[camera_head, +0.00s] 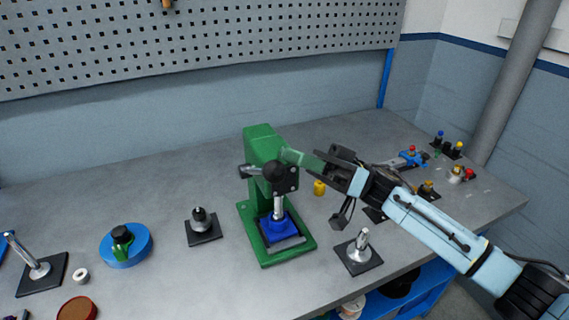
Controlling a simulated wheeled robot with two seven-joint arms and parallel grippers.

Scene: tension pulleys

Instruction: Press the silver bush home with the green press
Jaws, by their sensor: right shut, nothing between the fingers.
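The green press (262,150) stands in the middle of the bench. Its silver ram (278,207) points down onto a blue block (280,226) on the press base. I cannot make out the silver bush apart from the ram there. A dark head with a round black knob sits at the top of the ram. My right gripper (318,164) is shut and empty at the right side of the press head, by a green bar that reaches towards it. I cannot tell whether they touch. My left gripper is not in view.
A stand with a silver post (361,245) is right of the press, under my right arm. A yellow part (319,187) stands behind it. A dark-based stand (203,226) and a blue round fixture (126,245) lie left. The bench between them is clear.

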